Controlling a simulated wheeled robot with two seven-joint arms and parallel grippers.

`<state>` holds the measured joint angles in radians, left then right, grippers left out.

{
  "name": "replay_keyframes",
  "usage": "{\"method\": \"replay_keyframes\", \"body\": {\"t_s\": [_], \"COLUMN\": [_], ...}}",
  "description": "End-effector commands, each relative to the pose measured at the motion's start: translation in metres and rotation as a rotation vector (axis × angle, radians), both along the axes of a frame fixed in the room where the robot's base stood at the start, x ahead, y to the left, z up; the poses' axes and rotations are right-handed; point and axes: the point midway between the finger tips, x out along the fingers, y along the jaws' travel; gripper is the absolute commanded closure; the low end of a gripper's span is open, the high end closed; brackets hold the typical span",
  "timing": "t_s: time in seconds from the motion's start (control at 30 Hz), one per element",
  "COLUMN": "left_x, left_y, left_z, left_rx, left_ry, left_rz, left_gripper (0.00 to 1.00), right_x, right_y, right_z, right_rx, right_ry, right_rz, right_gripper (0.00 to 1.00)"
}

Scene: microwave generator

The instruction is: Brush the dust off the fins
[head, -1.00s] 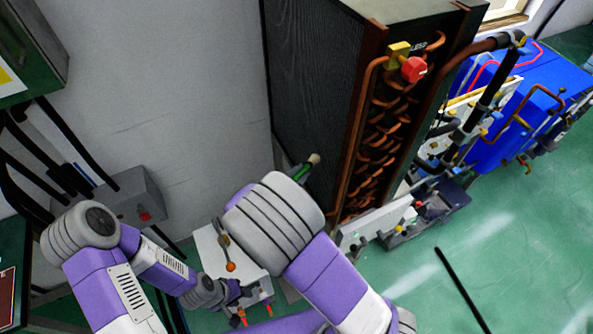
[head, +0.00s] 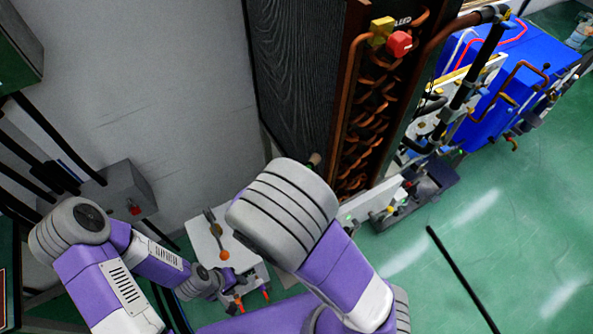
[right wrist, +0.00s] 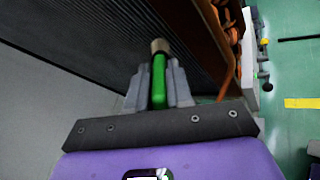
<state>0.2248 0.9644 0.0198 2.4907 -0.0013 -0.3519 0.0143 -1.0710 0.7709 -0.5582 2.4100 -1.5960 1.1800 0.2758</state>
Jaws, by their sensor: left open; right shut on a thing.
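The dark finely ridged fin panel (head: 292,75) stands upright on the side of the tall cooling unit, left of its copper bends; it also fills the upper left of the right wrist view (right wrist: 95,30). My right gripper (right wrist: 160,88) is shut on the green handle of a brush (right wrist: 158,75). The brush's tan end points at the fins; I cannot tell whether it touches them. In the head view only the brush tip (head: 314,160) shows above my right arm, which hides the right gripper. My left gripper (head: 252,297) is low, open and empty, away from the fins.
Copper bends (head: 368,130) and a red knob (head: 399,44) are on the unit's right edge. A white box with an orange-knobbed lever (head: 215,240) stands below. A grey box (head: 125,190) is on the left. Blue machinery (head: 495,90) is behind right. Green floor (head: 500,240) is open at right.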

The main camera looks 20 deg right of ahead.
Motion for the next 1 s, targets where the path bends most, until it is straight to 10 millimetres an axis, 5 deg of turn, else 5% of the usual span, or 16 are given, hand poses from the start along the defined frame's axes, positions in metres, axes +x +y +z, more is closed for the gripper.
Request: {"method": "replay_keyframes", "body": {"t_s": [0.23, 1.0], "left_x": [0.000, 0.000], "left_y": [0.000, 0.000], "left_z": [-0.001, -0.003], "left_rx": [0.000, 0.000], "left_ry": [0.000, 0.000], "left_rz": [0.000, 0.000], "left_gripper": [0.57, 0.57], "right_x": [0.001, 0.054], "right_y": [0.001, 0.009], "right_z": [0.000, 0.000], "right_rx": [0.000, 0.000], "right_ry": [-0.001, -0.002], "right_rz": [-0.004, -0.002], "right_gripper": [1.00, 1.00]}}
